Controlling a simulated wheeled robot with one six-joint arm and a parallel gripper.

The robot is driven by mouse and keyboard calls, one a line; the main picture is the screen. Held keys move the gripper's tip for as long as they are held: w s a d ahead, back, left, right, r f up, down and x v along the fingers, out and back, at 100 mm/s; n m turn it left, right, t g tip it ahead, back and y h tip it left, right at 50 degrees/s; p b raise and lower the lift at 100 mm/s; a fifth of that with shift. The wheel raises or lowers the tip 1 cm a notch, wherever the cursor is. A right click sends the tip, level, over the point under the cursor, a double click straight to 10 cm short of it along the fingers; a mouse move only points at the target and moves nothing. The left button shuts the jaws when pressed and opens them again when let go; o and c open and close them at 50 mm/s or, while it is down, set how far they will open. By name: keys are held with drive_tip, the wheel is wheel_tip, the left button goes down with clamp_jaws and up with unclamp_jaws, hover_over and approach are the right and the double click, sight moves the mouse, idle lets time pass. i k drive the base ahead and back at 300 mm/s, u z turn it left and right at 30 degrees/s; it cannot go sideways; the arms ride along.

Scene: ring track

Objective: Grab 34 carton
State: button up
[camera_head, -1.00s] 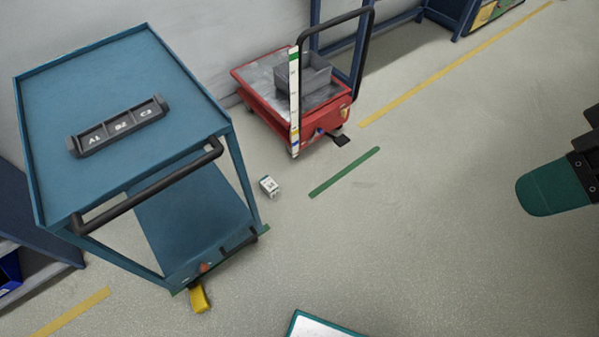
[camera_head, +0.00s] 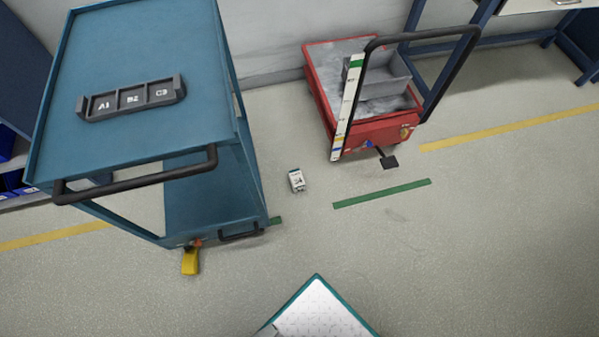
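A small white carton (camera_head: 297,181) with dark print stands on the floor between the blue cart and the red platform trolley. Its label is too small to read for certain. It touches neither the cart nor the trolley. My gripper is outside the view, so its state is hidden.
The blue cart (camera_head: 160,40) carries a dark tray (camera_head: 131,99) with slots marked A1, B2, C3. The red trolley (camera_head: 375,137) bears a grey bin (camera_head: 385,85). A green floor strip (camera_head: 382,193) lies right of the carton. The floor at right is clear.

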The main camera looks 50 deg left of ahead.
sight(295, 176)
drive_tip(key=u, duration=0.35)
drive_tip(key=i, duration=0.6)
drive_tip(key=u, duration=1.1)
drive_tip(key=i, duration=0.55)
drive_tip(key=u, duration=0.55)
